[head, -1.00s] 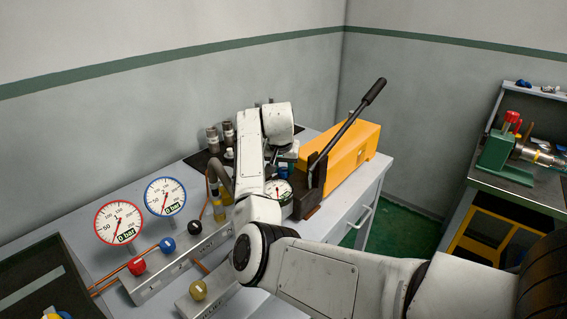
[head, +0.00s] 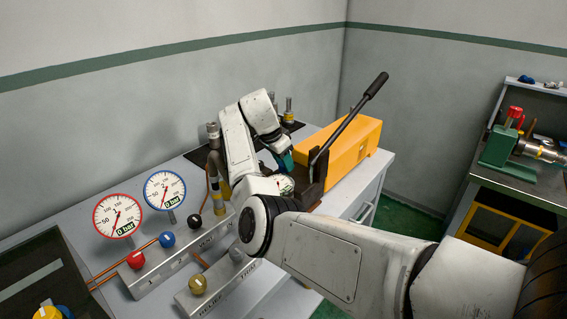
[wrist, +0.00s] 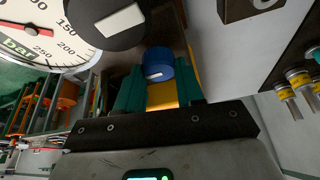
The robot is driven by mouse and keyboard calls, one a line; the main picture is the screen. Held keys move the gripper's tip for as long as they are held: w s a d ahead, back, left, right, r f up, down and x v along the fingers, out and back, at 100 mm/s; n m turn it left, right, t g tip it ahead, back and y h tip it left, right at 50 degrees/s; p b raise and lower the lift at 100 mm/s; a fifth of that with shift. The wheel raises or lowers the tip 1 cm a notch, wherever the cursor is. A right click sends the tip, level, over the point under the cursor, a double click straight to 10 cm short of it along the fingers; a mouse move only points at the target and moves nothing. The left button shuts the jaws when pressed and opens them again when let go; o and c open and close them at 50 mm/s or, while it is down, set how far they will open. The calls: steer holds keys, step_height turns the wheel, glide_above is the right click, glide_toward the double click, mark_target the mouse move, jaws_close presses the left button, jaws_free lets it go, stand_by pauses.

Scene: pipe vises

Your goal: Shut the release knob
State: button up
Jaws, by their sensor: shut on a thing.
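A blue knob (wrist: 158,66) with a small white mark sits between the teal fingers of my gripper (wrist: 158,74) in the wrist view. I take it to be the release knob. The fingers are shut on its two sides. In the head view my gripper (head: 286,160) reaches down beside the yellow hand pump (head: 345,148), and the knob is hidden there by my arm. The pump's long black-gripped lever (head: 347,127) stands tilted up to the right.
A round gauge (wrist: 62,25) and a large black knob (wrist: 108,22) are close to the fingers. A red-rimmed gauge (head: 117,216), a blue-rimmed gauge (head: 165,190) and coloured valve knobs stand at left. A green vise (head: 502,146) is on the far right bench.

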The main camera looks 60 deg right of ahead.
steer(key=shift+r+m, duration=0.1)
steer(key=shift+m, duration=0.2)
steer(key=o, duration=1)
steer(key=shift+o, duration=0.2)
steer(key=b+v, duration=0.1)
steer(key=v, duration=0.9)
steer(key=shift+w+r, duration=0.15)
steer(key=shift+r, duration=0.15)
